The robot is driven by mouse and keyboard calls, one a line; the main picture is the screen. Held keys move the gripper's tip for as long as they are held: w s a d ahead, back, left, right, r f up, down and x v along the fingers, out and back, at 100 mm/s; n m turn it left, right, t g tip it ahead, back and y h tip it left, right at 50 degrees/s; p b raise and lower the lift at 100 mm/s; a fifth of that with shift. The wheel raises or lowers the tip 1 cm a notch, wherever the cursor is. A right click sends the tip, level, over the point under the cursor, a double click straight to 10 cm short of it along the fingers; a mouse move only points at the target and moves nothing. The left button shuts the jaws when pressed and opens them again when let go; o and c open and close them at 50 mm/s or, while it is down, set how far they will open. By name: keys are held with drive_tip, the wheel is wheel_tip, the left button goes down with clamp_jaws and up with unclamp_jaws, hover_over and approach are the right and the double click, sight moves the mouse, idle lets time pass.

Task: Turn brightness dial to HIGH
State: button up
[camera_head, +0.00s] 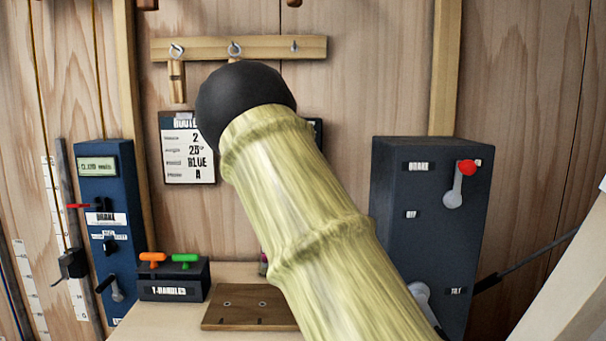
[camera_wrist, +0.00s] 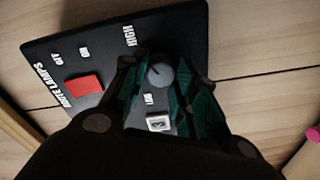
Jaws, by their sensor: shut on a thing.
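The brightness dial (camera_wrist: 160,76), a round grey knob, shows in the wrist view on a dark panel (camera_wrist: 190,22) marked ROUTE LAMPS. The HIGH label (camera_wrist: 130,36) stands above and left of the dial. A small label (camera_wrist: 149,99), too small to read surely, is below it, with a white tile (camera_wrist: 159,124) bearing a 3. My gripper (camera_wrist: 163,66) has its dark green fingers on both sides of the dial and is shut on it. A dark pointer mark shows on the knob, but its exact setting is unclear. In the head view my arm hides the dial and most of the panel.
A red rocker switch (camera_wrist: 84,86) lies left of the dial. In the head view a dark box with a red-knobbed lever (camera_head: 467,168) stands right, a blue control box (camera_head: 104,180) left. A T-handle holder (camera_head: 173,292) and a brown board (camera_head: 250,308) are on the bench.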

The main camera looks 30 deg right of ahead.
drive_tip(key=shift+w+r+m, duration=0.1)
drive_tip(key=shift+r+m, duration=0.2)
drive_tip(key=shift+r, duration=0.05)
idle(0.3)
drive_tip(key=o, duration=0.8)
drive_tip(key=shift+o, duration=1.1)
drive_tip(key=shift+w+a+f, duration=0.1)
drive_tip(key=shift+f, duration=0.1)
drive_tip(key=shift+f, duration=0.1)
drive_tip(key=v, duration=1.2)
